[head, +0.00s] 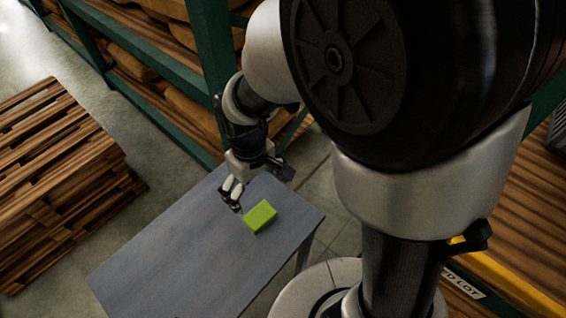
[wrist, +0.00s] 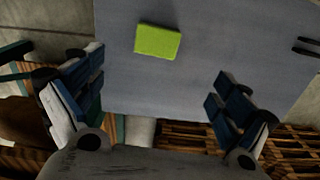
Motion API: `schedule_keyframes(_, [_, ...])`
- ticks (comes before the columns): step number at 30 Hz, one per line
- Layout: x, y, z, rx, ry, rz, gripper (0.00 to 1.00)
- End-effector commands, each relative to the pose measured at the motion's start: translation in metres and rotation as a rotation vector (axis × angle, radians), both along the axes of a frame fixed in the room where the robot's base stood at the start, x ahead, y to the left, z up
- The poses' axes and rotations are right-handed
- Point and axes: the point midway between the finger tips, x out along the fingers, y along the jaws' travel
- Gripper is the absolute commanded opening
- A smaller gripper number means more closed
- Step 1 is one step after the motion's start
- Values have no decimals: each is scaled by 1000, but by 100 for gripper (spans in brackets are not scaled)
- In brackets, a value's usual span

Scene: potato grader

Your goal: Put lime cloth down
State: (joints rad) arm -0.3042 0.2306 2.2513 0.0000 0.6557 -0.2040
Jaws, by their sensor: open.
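The lime cloth (head: 260,216) is a bright green folded block lying flat on the grey table (head: 160,268). In the wrist view the cloth (wrist: 158,41) lies on the bare tabletop (wrist: 225,50), beyond the fingertips and apart from them. My gripper (head: 234,197) is above the table, just to the left of the cloth in the head view. In the wrist view my gripper (wrist: 155,95) has its two fingers spread wide with nothing between them.
A stack of wooden pallets (head: 60,185) stands on the floor to the left. A green shelf rack (head: 212,60) with brown sacks runs behind the table. The rest of the tabletop is clear.

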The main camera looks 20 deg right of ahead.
Motion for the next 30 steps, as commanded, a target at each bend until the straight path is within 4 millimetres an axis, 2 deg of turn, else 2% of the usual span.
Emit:
schedule_keyframes(4, [-4,-15,32,16,-52,-60,95])
schedule_keyframes(7, [-16,-33,68,34,-113,-135,95])
schedule_keyframes(12, [-52,-68,123,63,-226,-284,95])
schedule_keyframes(15, [-76,-83,144,77,-288,-364,95])
schedule_keyframes(18, [-97,-94,157,89,-338,-428,95])
schedule_keyframes(22, [-114,-102,164,97,-379,-481,95])
schedule_keyframes(30, [-122,-105,167,101,-396,-505,95])
